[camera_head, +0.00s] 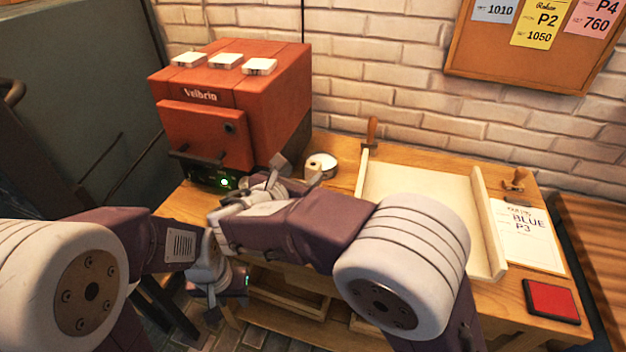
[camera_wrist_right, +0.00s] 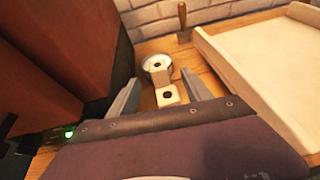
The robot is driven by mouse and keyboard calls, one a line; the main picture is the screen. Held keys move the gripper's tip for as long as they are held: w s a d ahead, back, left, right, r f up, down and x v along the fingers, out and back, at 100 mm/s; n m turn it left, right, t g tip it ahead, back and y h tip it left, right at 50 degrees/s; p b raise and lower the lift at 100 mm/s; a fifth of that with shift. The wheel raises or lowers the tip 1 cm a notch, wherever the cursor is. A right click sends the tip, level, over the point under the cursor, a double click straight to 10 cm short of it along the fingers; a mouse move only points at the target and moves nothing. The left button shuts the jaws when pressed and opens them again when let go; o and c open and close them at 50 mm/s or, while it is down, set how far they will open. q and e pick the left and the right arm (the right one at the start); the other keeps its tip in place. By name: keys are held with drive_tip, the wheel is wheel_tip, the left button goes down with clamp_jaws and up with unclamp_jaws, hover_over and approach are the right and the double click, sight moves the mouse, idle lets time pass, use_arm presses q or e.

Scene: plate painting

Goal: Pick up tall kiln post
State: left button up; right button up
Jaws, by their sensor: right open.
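A pale square post with a dark hole in its top (camera_wrist_right: 167,96) stands between the fingers of my right gripper (camera_wrist_right: 160,90) in the right wrist view. The gripper is open, with a gap on each side of the post. Just behind it a second, similar pale post (camera_wrist_right: 160,77) stands at a round white tin (camera_wrist_right: 155,63). I cannot tell for certain which post is taller. In the head view my right gripper (camera_head: 294,170) is beside the tin (camera_head: 325,161) and partly hides the posts. My left gripper (camera_head: 213,284) hangs low by the table's front edge; its fingers are unclear.
A red kiln (camera_head: 275,100) with white blocks on top stands close on the left. A cream board with raised side rails (camera_head: 420,185) lies to the right. Further right are a paper sheet (camera_head: 525,235), a wooden-handled stamp (camera_head: 515,181) and a red pad (camera_head: 551,300).

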sight(312, 166)
drive_tip(key=x, duration=0.3)
drive_tip(key=shift+d, duration=0.1)
drive_tip(key=x, duration=0.3)
drive_tip(key=b+x, duration=0.1)
drive_tip(key=x, duration=0.1)
drive_tip(key=shift+w+a+f, duration=0.1)
drive_tip(key=shift+w+a, duration=0.15)
drive_tip(key=shift+a, duration=0.05)
drive_tip(key=shift+s, duration=0.15)
drive_tip(key=shift+c, duration=0.4)
clamp_jaws()
idle(0.4)
